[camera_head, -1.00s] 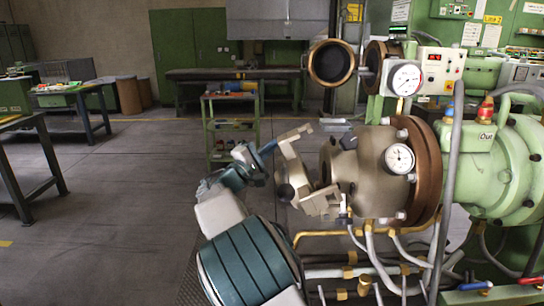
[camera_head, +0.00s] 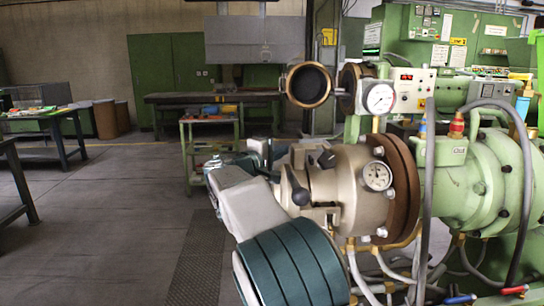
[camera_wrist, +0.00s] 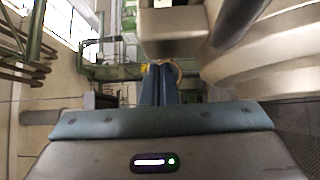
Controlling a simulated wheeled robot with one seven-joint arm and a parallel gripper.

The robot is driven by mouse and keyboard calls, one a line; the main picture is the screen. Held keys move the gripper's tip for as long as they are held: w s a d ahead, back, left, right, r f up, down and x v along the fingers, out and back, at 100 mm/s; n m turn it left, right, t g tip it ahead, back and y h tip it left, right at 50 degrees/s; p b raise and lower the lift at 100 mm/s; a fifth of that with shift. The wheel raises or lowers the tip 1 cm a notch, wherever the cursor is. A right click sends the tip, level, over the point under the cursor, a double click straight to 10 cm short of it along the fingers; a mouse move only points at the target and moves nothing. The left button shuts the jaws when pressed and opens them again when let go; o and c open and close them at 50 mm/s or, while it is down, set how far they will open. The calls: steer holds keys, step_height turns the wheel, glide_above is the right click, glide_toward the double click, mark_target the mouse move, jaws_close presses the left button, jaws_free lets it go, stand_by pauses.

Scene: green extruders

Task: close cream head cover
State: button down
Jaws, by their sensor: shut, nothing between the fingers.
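The cream extruder head (camera_head: 350,190) stands right of centre in the head view, with a brown flange and a dial gauge on it. Its cover (camera_head: 296,188), with dark clamp handles, lies against the left end of the head. Whether a small gap is left between them cannot be told. My arm reaches behind the cover from the lower middle, and my gripper is mostly hidden there. In the wrist view my gripper (camera_wrist: 160,84) has its blue fingers together and empty. Blurred cream parts (camera_wrist: 270,75) of the machine are close by at the upper right.
A smaller round brown-rimmed cover (camera_head: 308,85) stands open above the head, beside a pressure gauge (camera_head: 379,98). Hoses and pipes (camera_head: 375,270) run below the head. A green trolley (camera_head: 210,150) stands behind. The floor (camera_head: 110,210) at left is clear.

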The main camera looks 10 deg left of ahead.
steer(key=shift+d+r, duration=0.15)
steer(key=shift+d, duration=0.15)
steer(key=shift+d, duration=0.15)
stand_by(0.3)
